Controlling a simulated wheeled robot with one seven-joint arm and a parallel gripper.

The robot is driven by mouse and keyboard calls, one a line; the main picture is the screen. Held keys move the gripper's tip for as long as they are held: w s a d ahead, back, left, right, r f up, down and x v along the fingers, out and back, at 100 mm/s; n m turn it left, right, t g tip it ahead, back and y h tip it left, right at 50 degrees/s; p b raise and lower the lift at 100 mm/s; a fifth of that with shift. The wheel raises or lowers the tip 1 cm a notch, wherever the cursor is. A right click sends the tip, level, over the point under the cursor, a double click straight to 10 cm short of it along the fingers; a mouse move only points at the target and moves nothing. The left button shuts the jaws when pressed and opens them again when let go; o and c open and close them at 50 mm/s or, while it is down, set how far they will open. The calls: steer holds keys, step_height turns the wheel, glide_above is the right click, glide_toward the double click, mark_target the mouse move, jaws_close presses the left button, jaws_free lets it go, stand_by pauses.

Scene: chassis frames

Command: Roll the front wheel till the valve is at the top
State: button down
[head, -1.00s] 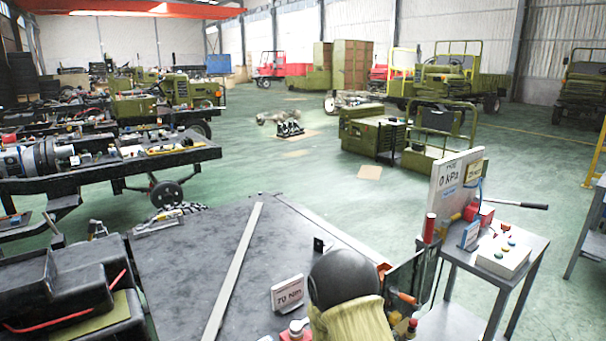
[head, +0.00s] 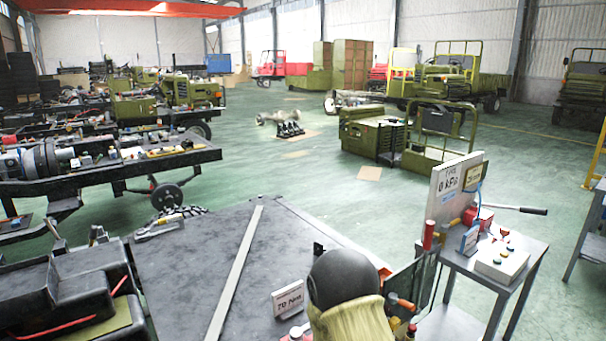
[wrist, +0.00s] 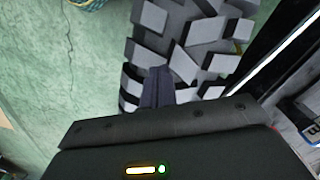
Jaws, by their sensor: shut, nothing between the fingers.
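In the wrist view a tyre (wrist: 185,35) with chunky grey tread blocks fills the upper middle. My gripper (wrist: 158,80) is shut and empty, with its dark fingertips right at the lower part of the tread. I cannot tell whether they touch the rubber. The tyre's side, rim and valve do not show in the wrist view. I cannot make out the gripper or a valve in the head view.
A dark flat table (head: 190,265) with a long metal strip (head: 238,265) and a "70 Nm" sign (head: 288,298) lies in front. A trolley (head: 520,255) with a "0 kPa" board (head: 455,195) stands right. Green floor (head: 280,170) is open beyond.

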step_height(320, 180, up, 5)
steer(key=p, duration=0.3)
steer(key=shift+p, duration=0.4)
steer(key=s+d+r+n+t, duration=0.1)
steer(key=s+d+r, duration=0.1)
steer(key=r, duration=0.6)
steer(key=s+d+r+n, duration=0.2)
steer(key=d+r, duration=0.3)
steer(key=r, duration=0.2)
steer(key=s+d+r+n+t, duration=0.1)
steer(key=s+d+r, duration=0.1)
steer(key=r, duration=0.6)
steer(key=shift+s+d+r+n+t, duration=0.3)
steer(key=shift+s+d+n, duration=0.1)
steer(key=shift+d, duration=0.3)
